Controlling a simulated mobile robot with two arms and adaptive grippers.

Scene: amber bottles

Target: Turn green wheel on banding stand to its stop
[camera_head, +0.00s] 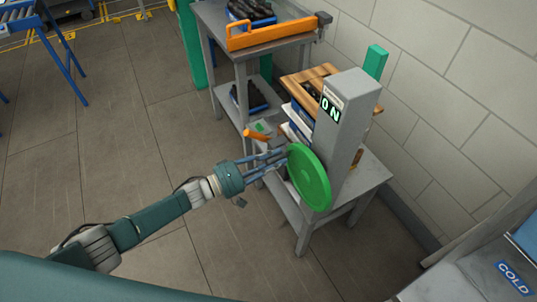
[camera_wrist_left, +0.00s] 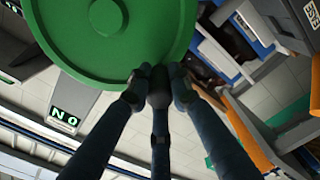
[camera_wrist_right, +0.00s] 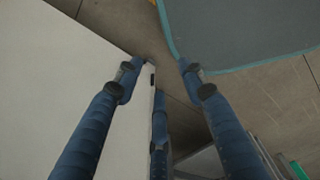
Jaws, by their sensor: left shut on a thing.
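The green wheel (camera_head: 310,178) is a round disc on the front of the grey banding stand (camera_head: 347,125). My right gripper is not in the head view. In the right wrist view its fingers (camera_wrist_right: 160,75) are spread apart with nothing between them.
The stand is on a grey table (camera_head: 372,178) with a wooden tray (camera_head: 312,78) and an orange-handled tool (camera_head: 256,135). A second grey table (camera_head: 212,20) behind bears an orange rail (camera_head: 270,35) and dark bottles. A tiled wall closes the right side.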

